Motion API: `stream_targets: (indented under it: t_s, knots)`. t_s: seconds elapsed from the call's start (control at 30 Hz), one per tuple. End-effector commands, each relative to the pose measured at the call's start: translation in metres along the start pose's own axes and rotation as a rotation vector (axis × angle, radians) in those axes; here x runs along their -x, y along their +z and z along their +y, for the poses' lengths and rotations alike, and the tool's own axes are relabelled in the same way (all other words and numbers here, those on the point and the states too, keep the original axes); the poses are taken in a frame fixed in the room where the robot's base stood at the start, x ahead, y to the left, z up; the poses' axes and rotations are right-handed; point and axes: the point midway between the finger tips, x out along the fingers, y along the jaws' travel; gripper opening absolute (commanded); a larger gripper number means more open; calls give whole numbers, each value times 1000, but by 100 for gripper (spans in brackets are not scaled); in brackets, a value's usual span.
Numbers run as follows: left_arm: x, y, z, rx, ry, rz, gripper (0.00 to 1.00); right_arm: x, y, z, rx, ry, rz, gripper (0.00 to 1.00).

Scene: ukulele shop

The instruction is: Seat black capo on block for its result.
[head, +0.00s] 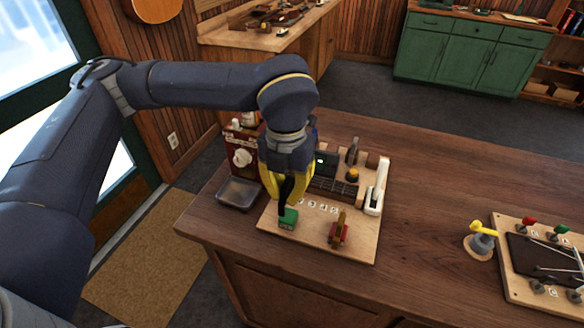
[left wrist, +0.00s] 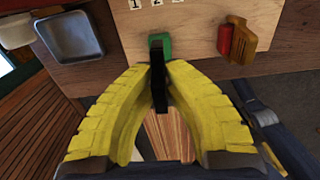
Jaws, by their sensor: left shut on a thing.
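My left gripper (head: 287,196) has its yellow fingers shut on the black capo (left wrist: 158,78), a thin dark piece standing between the fingertips in the left wrist view. In the head view the capo (head: 283,192) is mostly hidden by the fingers. A small green block (head: 288,219) sits near the front left of the light wooden board (head: 310,230). The green block (left wrist: 160,44) shows just beyond the capo in the left wrist view; I cannot tell whether they touch. My right gripper is not in view.
A red and wooden piece (head: 338,232) stands right of the green block. A grey metal tray (head: 239,193) lies left of the board. A white tool (head: 377,187) lies at its right edge.

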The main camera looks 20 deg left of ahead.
Motion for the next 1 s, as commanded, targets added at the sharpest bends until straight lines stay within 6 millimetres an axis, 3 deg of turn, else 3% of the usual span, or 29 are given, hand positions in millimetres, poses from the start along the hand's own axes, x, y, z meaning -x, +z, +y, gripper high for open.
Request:
stream_targets:
  t_s: [1.0]
  knots:
    - [-56, 2, -1, 45, 0, 1, 0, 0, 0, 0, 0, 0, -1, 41]
